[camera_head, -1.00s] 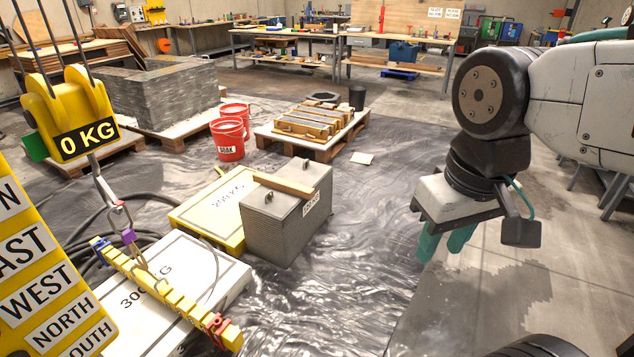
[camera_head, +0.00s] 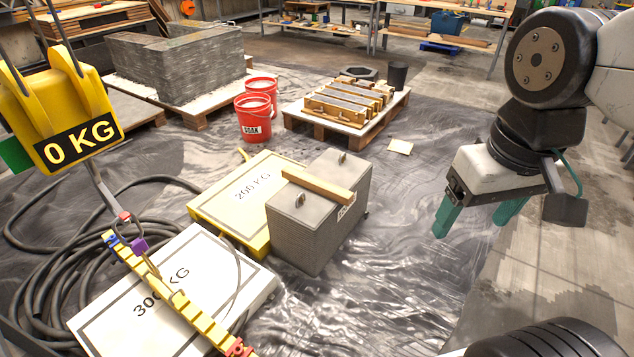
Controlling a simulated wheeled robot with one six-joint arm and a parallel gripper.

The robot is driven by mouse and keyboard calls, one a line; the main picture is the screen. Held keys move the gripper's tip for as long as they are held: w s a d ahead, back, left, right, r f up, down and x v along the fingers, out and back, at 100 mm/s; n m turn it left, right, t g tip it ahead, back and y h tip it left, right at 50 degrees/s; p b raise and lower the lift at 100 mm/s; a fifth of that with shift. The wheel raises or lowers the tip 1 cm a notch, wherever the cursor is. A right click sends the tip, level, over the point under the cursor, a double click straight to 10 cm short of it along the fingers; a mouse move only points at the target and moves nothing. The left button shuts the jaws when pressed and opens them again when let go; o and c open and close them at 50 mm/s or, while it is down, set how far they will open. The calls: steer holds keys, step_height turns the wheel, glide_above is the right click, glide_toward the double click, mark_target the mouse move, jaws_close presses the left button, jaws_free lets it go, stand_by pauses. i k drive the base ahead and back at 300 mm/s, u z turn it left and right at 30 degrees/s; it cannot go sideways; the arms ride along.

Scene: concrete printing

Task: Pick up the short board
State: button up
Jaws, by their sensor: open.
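The short board (camera_head: 318,187) is a light wooden plank lying flat on top of the grey concrete block (camera_head: 318,225), between its two metal lifting loops. My gripper (camera_head: 475,219) hangs at the right, with teal fingers spread apart and nothing between them. It is apart from the board, to its right in the picture. The block's front hides nothing of the board's upper face.
A yellow 200 KG slab (camera_head: 236,190) and a white 300 KG slab (camera_head: 165,285) lie beside the block. A yellow hoist (camera_head: 60,110) with a notched beam (camera_head: 165,288) hangs at left. Red buckets (camera_head: 252,118) and a pallet (camera_head: 340,130) stand behind. The sheeted floor at right is clear.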

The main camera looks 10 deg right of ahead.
mark_target(343, 196)
steer(key=u, duration=0.4)
steer(key=k, duration=0.45)
steer(key=u, duration=0.55)
steer(key=i, duration=0.4)
steer(key=z, duration=1.05)
steer(key=i, duration=1.7)
steer(key=z, duration=0.75)
